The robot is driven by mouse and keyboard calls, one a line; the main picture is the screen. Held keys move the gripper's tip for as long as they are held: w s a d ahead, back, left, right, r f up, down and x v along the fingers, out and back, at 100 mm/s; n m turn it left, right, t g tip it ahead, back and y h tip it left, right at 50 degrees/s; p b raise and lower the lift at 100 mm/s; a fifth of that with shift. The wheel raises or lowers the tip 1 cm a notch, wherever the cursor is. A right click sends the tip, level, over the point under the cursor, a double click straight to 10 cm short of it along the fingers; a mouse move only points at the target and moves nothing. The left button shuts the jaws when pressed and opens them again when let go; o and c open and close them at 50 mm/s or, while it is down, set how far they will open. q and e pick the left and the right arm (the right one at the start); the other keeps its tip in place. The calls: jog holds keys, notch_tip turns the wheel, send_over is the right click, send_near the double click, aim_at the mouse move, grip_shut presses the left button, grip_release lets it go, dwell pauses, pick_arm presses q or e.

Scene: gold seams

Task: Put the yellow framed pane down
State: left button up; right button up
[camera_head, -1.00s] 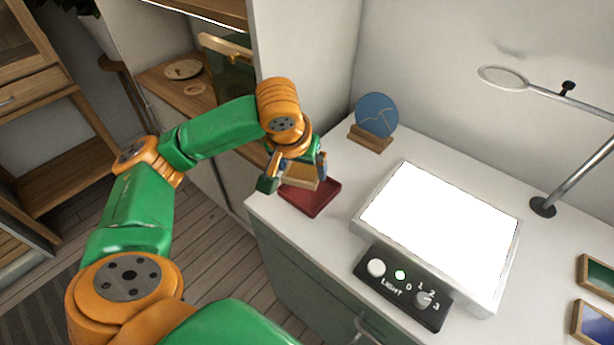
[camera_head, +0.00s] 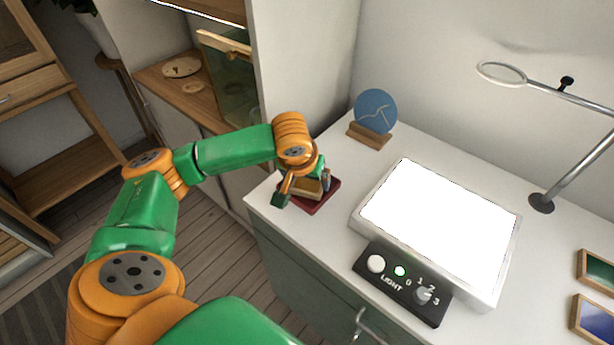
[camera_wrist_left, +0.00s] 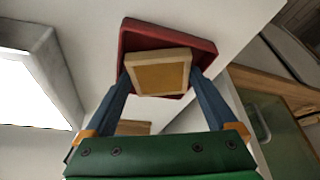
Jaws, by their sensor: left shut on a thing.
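The yellow framed pane (camera_wrist_left: 160,76) has a pale wooden frame and sits between the fingertips of my left gripper (camera_wrist_left: 158,84) in the left wrist view. My left gripper (camera_head: 304,190) is shut on it. In the head view the pane (camera_head: 308,188) is partly hidden by the fingers. I cannot tell whether the pane touches the pad. My right gripper is not in view.
A lit white light panel (camera_head: 440,220) with a black control box (camera_head: 402,285) stands right of the pad. A blue disc on a wooden stand (camera_head: 375,112) is behind. A magnifier arm (camera_head: 580,165) and two framed panes (camera_head: 596,272) are at right. A cabinet (camera_head: 185,85) stands left.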

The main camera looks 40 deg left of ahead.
pick_arm(q)
jog(key=o, duration=1.2)
jog(key=shift+o, duration=0.2)
jog(key=shift+r, duration=0.25)
jog(key=p+v, duration=0.2)
jog(key=v, duration=1)
jog(key=shift+r, duration=0.4)
